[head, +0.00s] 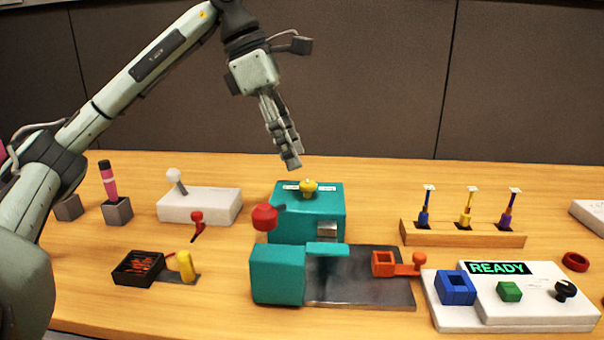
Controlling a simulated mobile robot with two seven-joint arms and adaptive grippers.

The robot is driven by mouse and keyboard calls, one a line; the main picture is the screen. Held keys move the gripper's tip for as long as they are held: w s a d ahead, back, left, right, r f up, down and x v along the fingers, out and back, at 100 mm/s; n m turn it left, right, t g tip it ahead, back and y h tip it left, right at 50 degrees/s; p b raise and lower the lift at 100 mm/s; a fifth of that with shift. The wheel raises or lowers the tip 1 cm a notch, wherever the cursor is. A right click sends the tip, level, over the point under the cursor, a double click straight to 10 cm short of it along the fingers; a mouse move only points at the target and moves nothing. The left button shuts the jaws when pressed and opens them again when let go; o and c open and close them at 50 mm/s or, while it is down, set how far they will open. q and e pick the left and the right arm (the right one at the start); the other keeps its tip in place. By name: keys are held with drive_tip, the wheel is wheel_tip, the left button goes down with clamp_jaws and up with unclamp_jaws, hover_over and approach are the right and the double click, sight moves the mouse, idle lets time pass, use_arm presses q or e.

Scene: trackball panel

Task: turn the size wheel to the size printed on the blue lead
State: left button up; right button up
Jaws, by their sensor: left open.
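The blue lead (424,210) stands upright in the wooden rack (462,235) at the right, with a small white tag on top. The print on the tag is too small to read. A yellow knob (309,187), apparently the size wheel, sits on top of the teal box (307,218) between small white label strips. Its setting cannot be read. My left gripper (291,163) is open and empty, pointing down just above and behind the yellow knob, apart from it. My right gripper is not in view.
Yellow (466,210) and purple (509,210) leads share the rack. A teal block (278,275) with a dark plate (355,290) stands in front, and a red knob (265,217) beside the box. A white panel (520,310) reads READY. A white lever base (200,205) stands left.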

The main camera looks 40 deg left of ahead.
sight(307, 183)
use_arm(q)
drive_tip(key=x, duration=0.5)
drive_tip(key=shift+d+f, duration=0.1)
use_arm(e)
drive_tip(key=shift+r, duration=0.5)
use_arm(q)
clamp_jaws()
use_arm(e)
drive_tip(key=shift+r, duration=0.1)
use_arm(q)
drive_tip(key=shift+w+m, duration=0.1)
drive_tip(key=shift+m, duration=0.6)
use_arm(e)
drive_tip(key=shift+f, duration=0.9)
